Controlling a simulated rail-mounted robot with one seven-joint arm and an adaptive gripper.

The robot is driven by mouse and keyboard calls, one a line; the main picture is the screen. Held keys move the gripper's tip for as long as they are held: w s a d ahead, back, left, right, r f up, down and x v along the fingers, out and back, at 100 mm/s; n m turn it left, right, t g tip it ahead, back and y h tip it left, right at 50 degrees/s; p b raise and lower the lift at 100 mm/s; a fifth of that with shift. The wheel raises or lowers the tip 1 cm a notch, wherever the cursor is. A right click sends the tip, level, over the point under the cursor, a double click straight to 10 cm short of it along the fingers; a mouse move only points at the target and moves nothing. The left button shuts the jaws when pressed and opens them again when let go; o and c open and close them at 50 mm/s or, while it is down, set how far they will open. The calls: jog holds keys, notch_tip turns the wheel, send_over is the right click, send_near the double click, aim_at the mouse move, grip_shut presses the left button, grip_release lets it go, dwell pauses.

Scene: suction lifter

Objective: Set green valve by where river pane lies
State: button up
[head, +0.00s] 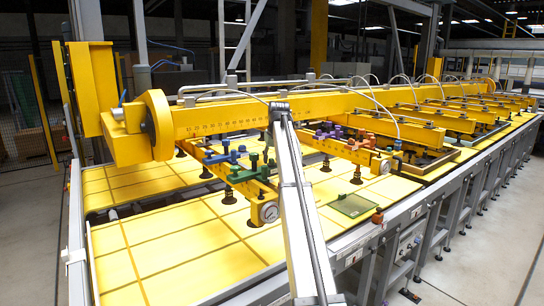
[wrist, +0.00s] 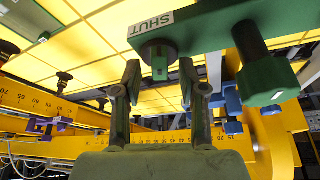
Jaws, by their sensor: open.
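The green valve (wrist: 215,28) is close above my gripper (wrist: 160,78) in the wrist view. It has a long green bar with a white SHUT label, a stub near the label and a large green knob at right. My gripper is open, its two fingertips on either side of the stub's lower end; I cannot tell whether they touch it. In the head view, green valve parts (head: 238,175) show on the near crossbeam, and my gripper cannot be made out behind my arm. A greenish glass pane (head: 354,205) lies flat on the yellow table, right of my arm; its pattern is too small to tell.
The long yellow beam (head: 230,116) with a number scale spans the table. Blue (head: 215,157), purple (head: 328,134) and orange (head: 360,141) valves sit on crossbeams, with gauges and suction cups nearby. The near yellow table (head: 170,265) is clear.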

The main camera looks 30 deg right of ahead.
jog(key=shift+f, duration=0.1)
grip_shut()
jog(key=shift+d+f+n+y+b, duration=0.15)
jog(key=shift+n+y+b, duration=0.15)
jog(key=shift+n+b, duration=0.65)
jog(key=shift+n+y+b, duration=0.5)
jog(key=shift+n+b, duration=0.1)
jog(key=shift+n, duration=0.55)
grip_release()
